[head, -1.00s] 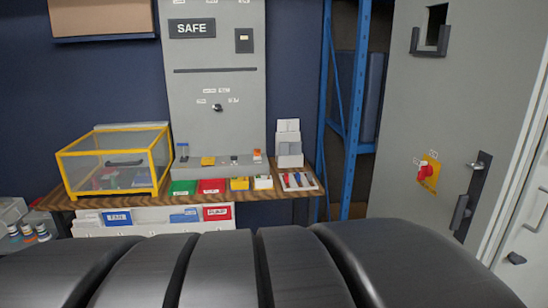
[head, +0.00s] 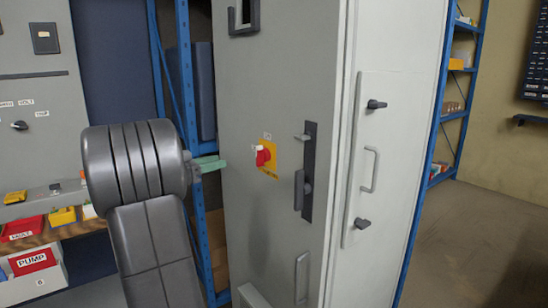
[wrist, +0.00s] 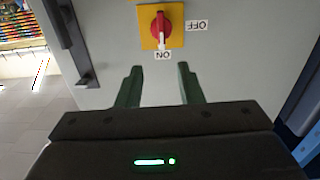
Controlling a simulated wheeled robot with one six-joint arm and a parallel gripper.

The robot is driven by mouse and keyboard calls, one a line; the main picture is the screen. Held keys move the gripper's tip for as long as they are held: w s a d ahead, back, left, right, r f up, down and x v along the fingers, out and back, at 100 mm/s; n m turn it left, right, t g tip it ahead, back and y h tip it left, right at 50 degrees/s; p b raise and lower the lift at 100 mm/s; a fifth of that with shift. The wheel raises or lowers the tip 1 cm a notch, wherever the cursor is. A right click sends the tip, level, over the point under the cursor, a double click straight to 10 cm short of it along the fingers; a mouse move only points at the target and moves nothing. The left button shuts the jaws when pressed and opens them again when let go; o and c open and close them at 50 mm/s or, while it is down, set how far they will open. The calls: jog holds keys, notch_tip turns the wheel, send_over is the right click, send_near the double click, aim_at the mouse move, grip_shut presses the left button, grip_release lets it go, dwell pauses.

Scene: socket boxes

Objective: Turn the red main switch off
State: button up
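The red main switch (head: 262,156) sits on a yellow plate on the grey cabinet door. In the wrist view the red knob (wrist: 160,27) shows upside down near the top. Its white pointer tip faces the ON label (wrist: 163,55); the OFF label (wrist: 196,26) is at the side. My gripper (head: 215,163) is left of the switch in the head view, its green fingers facing the door. In the wrist view my gripper (wrist: 158,84) has its two fingers wide apart with nothing between them. They are short of the knob, not touching it.
A dark door handle (head: 305,180) is right of the switch. Another grey handle (head: 301,278) is lower on the cabinet. A blue rack post (head: 190,100) stands left of the cabinet, behind my arm. The floor (head: 480,240) at right is clear.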

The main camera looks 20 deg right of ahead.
jog(key=p+x, duration=0.2)
jog(key=x, duration=1.1)
jog(key=shift+w+d+r, duration=0.2)
jog(key=shift+w+d, duration=0.05)
jog(key=shift+d, duration=0.1)
grip_shut()
